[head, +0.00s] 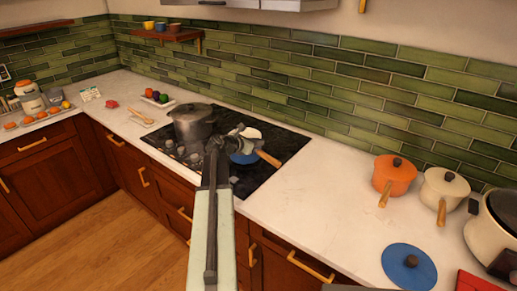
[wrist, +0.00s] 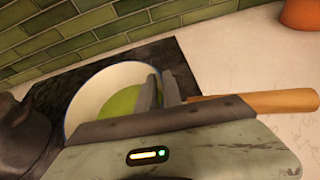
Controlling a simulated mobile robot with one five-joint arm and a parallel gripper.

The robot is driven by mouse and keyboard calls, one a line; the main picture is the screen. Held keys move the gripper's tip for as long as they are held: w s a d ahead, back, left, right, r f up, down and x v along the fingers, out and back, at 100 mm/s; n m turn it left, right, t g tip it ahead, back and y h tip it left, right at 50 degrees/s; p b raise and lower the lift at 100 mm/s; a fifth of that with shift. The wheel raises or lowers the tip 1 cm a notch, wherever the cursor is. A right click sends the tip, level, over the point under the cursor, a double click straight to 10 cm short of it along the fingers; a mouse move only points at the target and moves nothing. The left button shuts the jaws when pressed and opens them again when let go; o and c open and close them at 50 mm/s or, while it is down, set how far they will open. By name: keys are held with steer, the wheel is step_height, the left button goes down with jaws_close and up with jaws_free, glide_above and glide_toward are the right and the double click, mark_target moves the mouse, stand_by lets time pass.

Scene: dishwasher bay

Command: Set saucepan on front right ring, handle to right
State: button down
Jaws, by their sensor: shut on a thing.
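The saucepan (head: 243,158) is blue outside with a wooden handle (head: 268,158). In the wrist view the saucepan (wrist: 85,90) has a pale inside, a blue rim and something green in it. Its handle (wrist: 260,104) points right. My gripper (head: 236,136) is at the pan; in the wrist view its fingers (wrist: 160,90) are shut at the handle side of the pan. Their exact grip point is partly hidden. The pan is over the right part of the black hob (head: 275,145). I cannot tell whether it touches the hob, and the front right ring is not distinguishable.
A large grey pot (head: 194,122) stands on the hob's left. Control knobs (head: 180,152) line its front left. Right of the hob the counter (head: 320,190) is clear up to an orange pan (head: 394,174) and a cream pan (head: 444,188). A blue lid (head: 409,267) lies nearer.

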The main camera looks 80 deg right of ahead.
steer(key=shift+s+d, duration=0.1)
steer(key=shift+d, duration=0.85)
steer(key=f+b, duration=0.4)
steer(key=shift+d, duration=0.25)
steer(key=shift+r, duration=0.2)
steer(key=c, duration=1.5)
jaws_free()
steer(key=shift+a, duration=0.1)
steer(key=p+v, duration=0.5)
steer(key=v, duration=0.7)
